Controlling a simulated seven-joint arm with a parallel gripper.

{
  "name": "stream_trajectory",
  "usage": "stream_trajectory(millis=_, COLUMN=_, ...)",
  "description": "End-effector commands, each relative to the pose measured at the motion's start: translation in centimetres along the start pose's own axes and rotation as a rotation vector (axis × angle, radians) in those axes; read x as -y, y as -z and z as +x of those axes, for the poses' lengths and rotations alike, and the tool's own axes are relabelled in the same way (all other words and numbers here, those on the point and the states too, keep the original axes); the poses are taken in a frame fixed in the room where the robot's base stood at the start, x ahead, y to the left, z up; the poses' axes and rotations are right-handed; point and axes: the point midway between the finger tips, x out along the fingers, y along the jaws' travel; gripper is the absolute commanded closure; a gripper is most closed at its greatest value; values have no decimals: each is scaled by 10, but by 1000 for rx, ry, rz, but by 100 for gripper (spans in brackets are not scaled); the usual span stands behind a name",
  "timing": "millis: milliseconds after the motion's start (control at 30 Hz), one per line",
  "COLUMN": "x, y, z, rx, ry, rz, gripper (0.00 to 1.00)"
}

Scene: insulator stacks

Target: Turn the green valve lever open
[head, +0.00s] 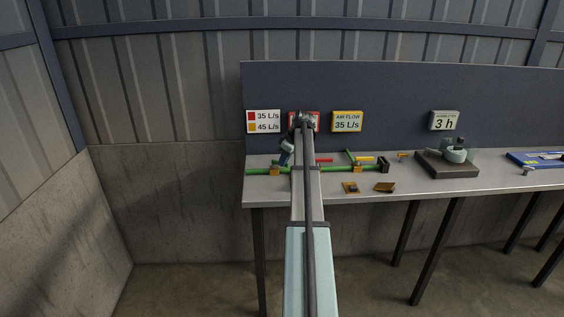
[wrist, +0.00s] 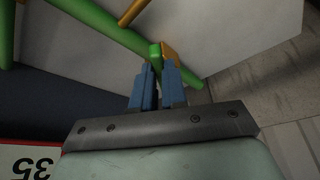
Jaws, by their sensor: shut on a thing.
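A green pipe (head: 262,171) runs along the left part of the bench, and it also crosses the wrist view (wrist: 115,32) diagonally. My gripper (head: 284,160) is low over this pipe in the head view, partly hidden by my arm. In the wrist view, my gripper's blue fingers (wrist: 158,72) are shut on the end of a green lever (wrist: 155,50), beside the pipe. An orange bracket (wrist: 169,54) lies just beyond the fingertips. How far the lever is turned cannot be told.
A red lever (head: 324,160), another green lever (head: 349,156) and a yellow lever (head: 364,159) are right of my arm. Loose orange pieces (head: 351,187) lie near the front edge. A dark block with a round grey part (head: 454,154) stands farther right. A blue panel (head: 400,90) rises behind.

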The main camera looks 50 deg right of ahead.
Motion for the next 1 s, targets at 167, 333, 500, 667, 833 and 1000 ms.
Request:
stream_trajectory(millis=167, x=-11, y=2, z=1, rx=1, ry=63, rz=-152, gripper=100)
stream_trajectory(millis=333, x=-18, y=3, z=1, rx=1, ry=120, rz=-288, gripper=100)
stream_trajectory(millis=500, x=-22, y=5, z=2, rx=1, ry=165, rz=-399, gripper=100)
stream_trajectory(millis=667, x=-25, y=6, z=3, rx=1, ry=197, rz=-476, gripper=100)
stream_trajectory(millis=833, x=-27, y=7, z=3, rx=2, ry=218, rz=-527, gripper=100)
stream_trajectory(millis=1000, x=-27, y=8, z=3, rx=2, ry=227, rz=-550, gripper=100)
